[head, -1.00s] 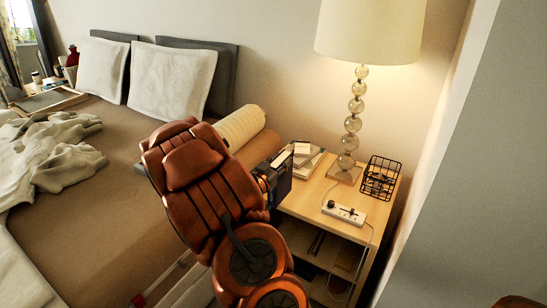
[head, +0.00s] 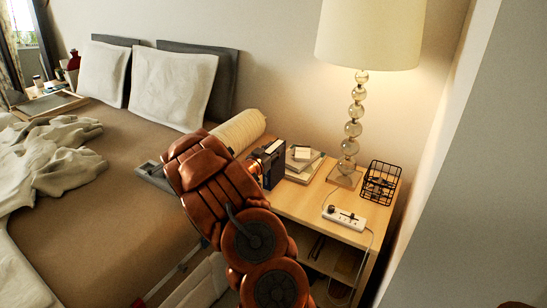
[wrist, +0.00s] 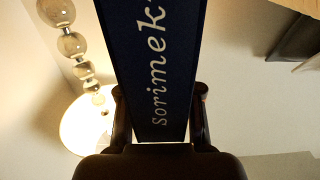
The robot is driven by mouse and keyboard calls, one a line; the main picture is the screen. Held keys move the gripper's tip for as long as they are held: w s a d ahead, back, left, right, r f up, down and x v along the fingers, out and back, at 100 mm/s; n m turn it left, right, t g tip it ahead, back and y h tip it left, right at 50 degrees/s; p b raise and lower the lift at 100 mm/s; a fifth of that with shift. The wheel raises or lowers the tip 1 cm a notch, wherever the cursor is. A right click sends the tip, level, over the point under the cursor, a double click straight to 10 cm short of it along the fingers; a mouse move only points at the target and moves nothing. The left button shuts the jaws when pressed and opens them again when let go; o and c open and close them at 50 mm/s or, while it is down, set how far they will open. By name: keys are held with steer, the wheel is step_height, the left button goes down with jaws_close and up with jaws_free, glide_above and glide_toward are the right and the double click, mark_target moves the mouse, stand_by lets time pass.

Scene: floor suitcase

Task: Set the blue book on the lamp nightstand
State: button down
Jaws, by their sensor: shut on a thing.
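The blue book (head: 275,168) stands upright at the left edge of the lamp nightstand (head: 305,202) in the head view. I cannot tell whether it touches the top. In the wrist view the dark blue book (wrist: 152,60) with white lettering "Sorimek" fills the middle, between the fingers of my gripper (wrist: 159,112), which is shut on it. In the head view my arm hides most of the gripper. The lamp (head: 353,127) stands at the back of the nightstand and is lit.
A small stack of books (head: 302,163) lies just right of the blue book. A white power strip (head: 345,217) and a black wire basket (head: 380,182) take the right side. The front left of the top is clear. The bed (head: 105,210) is to the left.

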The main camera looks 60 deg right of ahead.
steer(key=shift+w+d, duration=0.2)
steer(key=shift+f, duration=1.9)
steer(key=c, duration=0.8)
jaws_free()
steer(key=shift+o, duration=0.2)
steer(key=a, duration=1.2)
steer(key=shift+s, duration=0.25)
